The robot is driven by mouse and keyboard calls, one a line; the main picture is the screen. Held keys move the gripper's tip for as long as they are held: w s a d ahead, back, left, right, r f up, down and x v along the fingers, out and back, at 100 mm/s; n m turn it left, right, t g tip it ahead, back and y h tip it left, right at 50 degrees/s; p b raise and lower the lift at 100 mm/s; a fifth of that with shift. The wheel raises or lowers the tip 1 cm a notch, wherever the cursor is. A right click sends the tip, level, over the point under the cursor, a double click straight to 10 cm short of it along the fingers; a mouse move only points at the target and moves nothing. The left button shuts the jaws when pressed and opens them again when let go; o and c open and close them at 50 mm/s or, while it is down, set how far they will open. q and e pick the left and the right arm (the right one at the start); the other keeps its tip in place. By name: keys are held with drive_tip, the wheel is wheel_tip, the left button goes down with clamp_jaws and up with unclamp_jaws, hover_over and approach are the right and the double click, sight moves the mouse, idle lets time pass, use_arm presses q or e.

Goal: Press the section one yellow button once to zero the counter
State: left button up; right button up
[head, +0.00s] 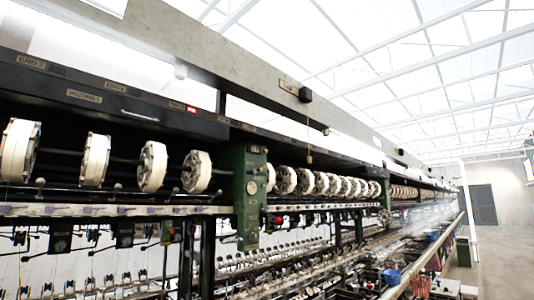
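A long black reeling machine fills the left and middle of the head view. A small label that seems to read "section 1" (84,96) is on its upper dark panel. A small red-lit display (191,109), possibly the counter, sits farther right on that panel; its digits are too small to read. I cannot make out a yellow button. Neither of my grippers is in view.
White reels (95,160) line the machine below the panel. A green upright post (250,190) stands between reel groups. A blue bucket (392,277) is among the basins at lower right. Open floor (500,260) runs along the right toward a grey door (483,204).

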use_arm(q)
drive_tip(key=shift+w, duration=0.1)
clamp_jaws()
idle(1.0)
